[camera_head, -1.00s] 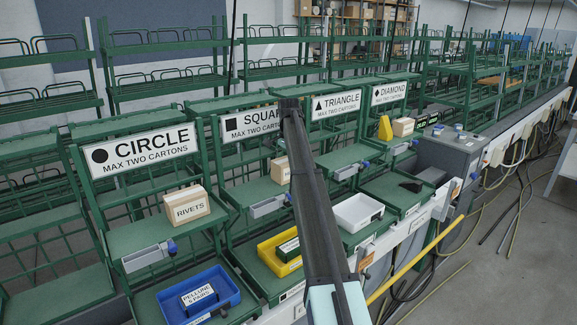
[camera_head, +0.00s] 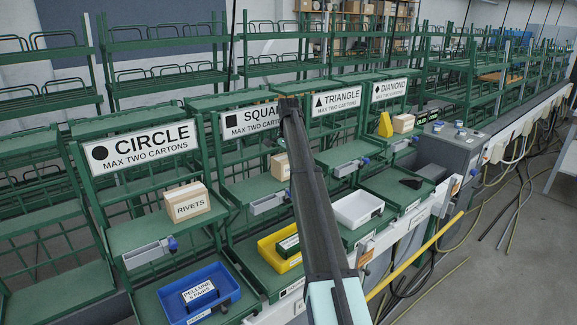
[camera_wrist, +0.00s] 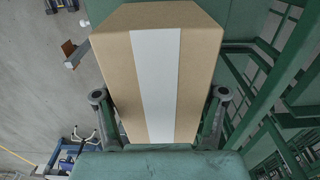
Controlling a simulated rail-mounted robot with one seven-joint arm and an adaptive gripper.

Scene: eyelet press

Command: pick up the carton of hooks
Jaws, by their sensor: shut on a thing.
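In the wrist view a tan cardboard carton (camera_wrist: 200,60) with a pale tape strip down its middle stands between the two fingers of my gripper (camera_wrist: 160,96). The fingers are shut on its two sides. No printed word shows on the faces in view, so I cannot read its contents. In the head view my arm hides my gripper. A tan carton (camera_head: 281,166) sits at the SQUARE station, partly behind my arm; its label is hidden, and I cannot tell whether it is the held one.
A carton marked RIVETS (camera_head: 187,203) sits on the CIRCLE shelf. Below are a blue tray (camera_head: 232,283) and a yellow tray (camera_head: 267,256). A white tray (camera_head: 358,209) lies under TRIANGLE. Green rack frames surround the shelves.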

